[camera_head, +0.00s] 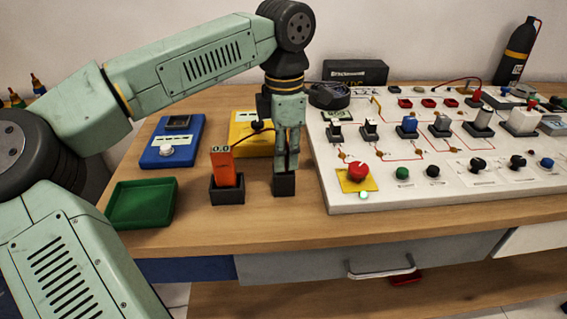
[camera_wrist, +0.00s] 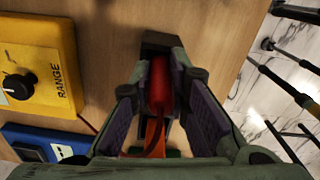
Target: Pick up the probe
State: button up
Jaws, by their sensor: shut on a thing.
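The probe (camera_wrist: 158,84) is a red rod in the wrist view, with a dark cable at its near end. My gripper (camera_wrist: 160,68) is shut on it, with one finger on each side. The probe's far end meets a small black holder (camera_wrist: 162,42); I cannot tell whether it is still seated inside. In the head view my gripper (camera_head: 287,164) points down right over the black holder (camera_head: 284,184), and the fingers mostly hide the probe.
An orange meter (camera_head: 226,167) stands in a black stand (camera_head: 226,193) just left of my gripper. A yellow RANGE box (camera_head: 243,137), blue box (camera_head: 170,153) and green tray (camera_head: 141,205) lie further left. A white control panel (camera_head: 345,202) with switches is close on the right.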

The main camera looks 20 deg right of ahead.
grip_shut()
jog(key=shift+r, duration=0.1)
notch_tip(320, 180, up, 10)
jog(key=shift+r, duration=0.25)
notch_tip(320, 180, up, 7)
jog(key=p, duration=0.7)
